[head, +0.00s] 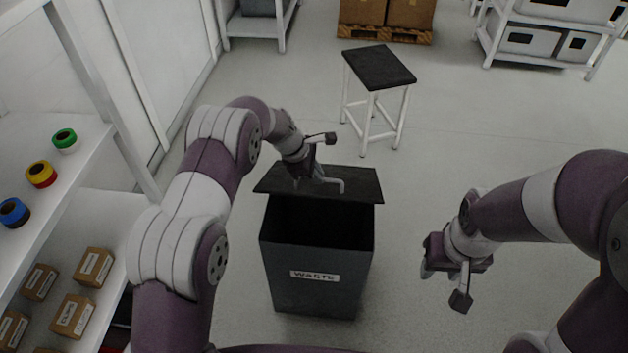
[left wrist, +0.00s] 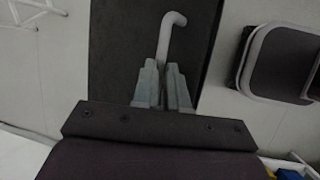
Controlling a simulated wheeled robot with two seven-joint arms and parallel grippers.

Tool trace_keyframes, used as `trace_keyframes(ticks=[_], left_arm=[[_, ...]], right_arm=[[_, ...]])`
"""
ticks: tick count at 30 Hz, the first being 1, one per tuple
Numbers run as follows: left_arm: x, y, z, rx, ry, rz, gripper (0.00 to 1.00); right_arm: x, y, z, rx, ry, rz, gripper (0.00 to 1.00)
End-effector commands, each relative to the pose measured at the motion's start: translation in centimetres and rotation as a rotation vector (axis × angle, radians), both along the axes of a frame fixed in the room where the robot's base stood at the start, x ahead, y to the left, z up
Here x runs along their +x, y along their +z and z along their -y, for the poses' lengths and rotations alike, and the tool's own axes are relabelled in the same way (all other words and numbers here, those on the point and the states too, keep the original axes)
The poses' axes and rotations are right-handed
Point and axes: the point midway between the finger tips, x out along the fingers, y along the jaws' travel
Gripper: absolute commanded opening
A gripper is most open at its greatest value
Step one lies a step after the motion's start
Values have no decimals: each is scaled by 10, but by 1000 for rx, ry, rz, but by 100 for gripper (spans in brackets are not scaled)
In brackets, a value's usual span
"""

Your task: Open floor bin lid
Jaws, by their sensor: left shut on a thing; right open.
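A dark grey floor bin (head: 318,255) labelled WASTE stands on the floor in the middle of the head view. Its black lid (head: 362,184) is raised at the back, and the dark inside of the bin shows in front of it. A light grey bar handle (head: 340,186) sits on the lid; it also shows in the left wrist view (left wrist: 170,28). My left gripper (head: 310,180) is at the lid, and its fingers (left wrist: 164,84) are shut on the handle. My right gripper (head: 443,283) hangs open and empty to the right of the bin, apart from it.
A stool with a black seat (head: 378,67) stands behind the bin. A white shelf (head: 75,170) at the left holds coloured spools and small cardboard boxes (head: 73,314). Shelving and a pallet (head: 385,34) are at the back. The floor between is clear.

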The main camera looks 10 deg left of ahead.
Motion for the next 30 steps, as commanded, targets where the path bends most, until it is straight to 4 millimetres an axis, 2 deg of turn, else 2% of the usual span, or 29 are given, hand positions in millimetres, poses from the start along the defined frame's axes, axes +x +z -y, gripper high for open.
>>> trace_keyframes(ticks=[1,4,17,18,20,30], left_arm=[[5,6,0,1,2,8,0],[9,9,0,1,2,8,0],[11,9,0,1,2,7,0],[11,9,0,1,2,7,19],[10,9,0,1,2,7,38],[10,8,0,1,2,6,38]], right_arm=[[0,5,0,0,0,0,43],[0,7,0,0,0,0,43],[0,7,0,0,0,0,43],[0,7,0,0,0,0,43],[0,7,0,0,0,0,43],[0,7,0,0,0,0,43]])
